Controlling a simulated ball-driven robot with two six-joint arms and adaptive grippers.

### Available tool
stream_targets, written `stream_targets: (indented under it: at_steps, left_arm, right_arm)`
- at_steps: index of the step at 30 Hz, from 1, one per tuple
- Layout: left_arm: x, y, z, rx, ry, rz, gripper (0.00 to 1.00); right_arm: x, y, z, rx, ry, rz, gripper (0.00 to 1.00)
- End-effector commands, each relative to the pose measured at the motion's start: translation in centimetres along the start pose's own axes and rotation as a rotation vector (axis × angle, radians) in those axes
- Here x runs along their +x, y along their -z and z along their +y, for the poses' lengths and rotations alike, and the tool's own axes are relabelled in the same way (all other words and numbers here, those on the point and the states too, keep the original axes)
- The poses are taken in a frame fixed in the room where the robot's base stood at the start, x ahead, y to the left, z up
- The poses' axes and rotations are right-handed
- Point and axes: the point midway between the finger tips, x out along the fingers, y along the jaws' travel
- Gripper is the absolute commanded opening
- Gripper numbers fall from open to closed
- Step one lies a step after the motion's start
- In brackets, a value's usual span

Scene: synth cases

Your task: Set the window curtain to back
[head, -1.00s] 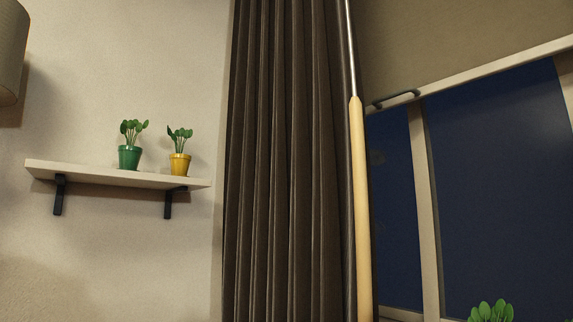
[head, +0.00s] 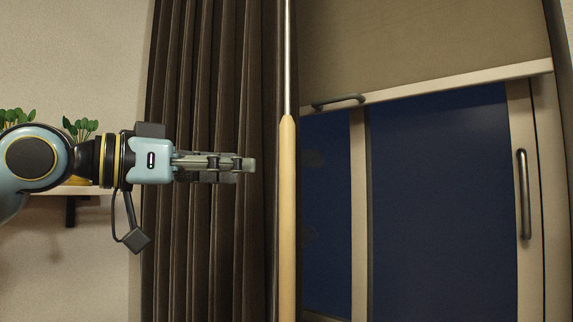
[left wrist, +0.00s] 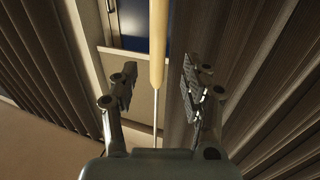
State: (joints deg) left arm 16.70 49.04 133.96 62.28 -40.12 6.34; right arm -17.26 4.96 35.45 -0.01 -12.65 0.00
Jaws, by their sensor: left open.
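The dark brown pleated curtain (head: 205,80) hangs at the left side of the window. A wand with a pale wooden handle (head: 287,220) and a thin metal rod hangs along its right edge. My left gripper (head: 252,165) is in front of the curtain, its fingers pointing right, a little left of the wand. In the left wrist view the open fingers (left wrist: 160,90) stand to either side of the wooden handle (left wrist: 158,45), which shows beyond them; I cannot tell how far. The curtain folds (left wrist: 275,75) also show there. My right gripper is in neither view.
The window (head: 435,200) has dark blue panes, pale frames and a dark upright handle (head: 523,195). A beige blind (head: 420,45) with a dark pull (head: 339,101) covers its top. A shelf (head: 72,190) with plants is partly behind my left arm.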

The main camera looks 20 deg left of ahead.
Motion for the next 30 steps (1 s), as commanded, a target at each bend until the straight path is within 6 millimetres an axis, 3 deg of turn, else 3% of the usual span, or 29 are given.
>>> stream_targets:
  at_steps: [4, 21, 30]
  left_arm:
    - [1.4, 0.4, 0.2, -0.007, -0.005, 0.006, 0.47]
    - [8.6, 0.2, 0.2, -0.006, -0.004, 0.001, 0.47]
    - [9.8, 0.0, 0.2, -0.001, -0.004, -0.002, 0.47]
  right_arm:
    - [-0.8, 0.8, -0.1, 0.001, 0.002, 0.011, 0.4]
    - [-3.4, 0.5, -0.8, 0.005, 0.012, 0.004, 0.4]
    - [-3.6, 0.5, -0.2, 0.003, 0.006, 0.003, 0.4]
